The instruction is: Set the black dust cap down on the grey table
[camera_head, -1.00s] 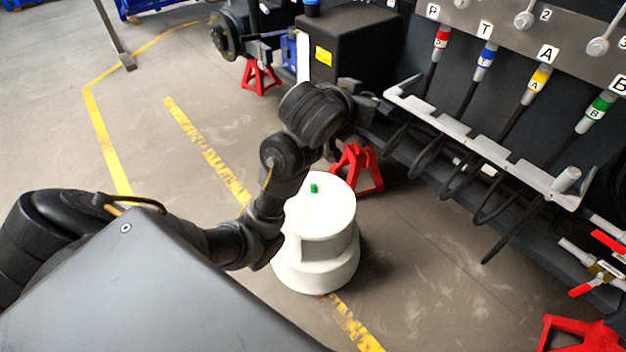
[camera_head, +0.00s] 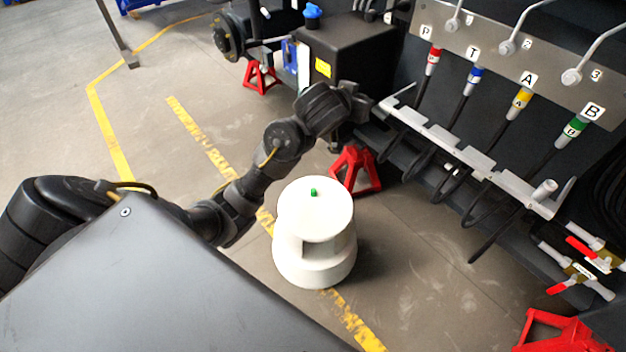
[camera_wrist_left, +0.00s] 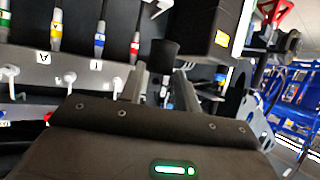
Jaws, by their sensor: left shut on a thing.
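My left gripper (camera_head: 362,101) reaches out over the floor, in front of the machine and above a red stand. In the left wrist view its two fingers (camera_wrist_left: 160,82) are closed around a black cylindrical piece, the dust cap (camera_wrist_left: 163,54), which stands out at their tips. In the head view the cap cannot be made out against the dark machine. I cannot make out a grey table with certainty in either view. My right gripper is not in view.
A white round stool (camera_head: 315,215) with a small green piece (camera_head: 314,192) on top stands below my arm. Red stands (camera_head: 355,170) are on the floor. A grey hose rack (camera_head: 470,150) with several hoses lies to the right. Open floor lies at upper left.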

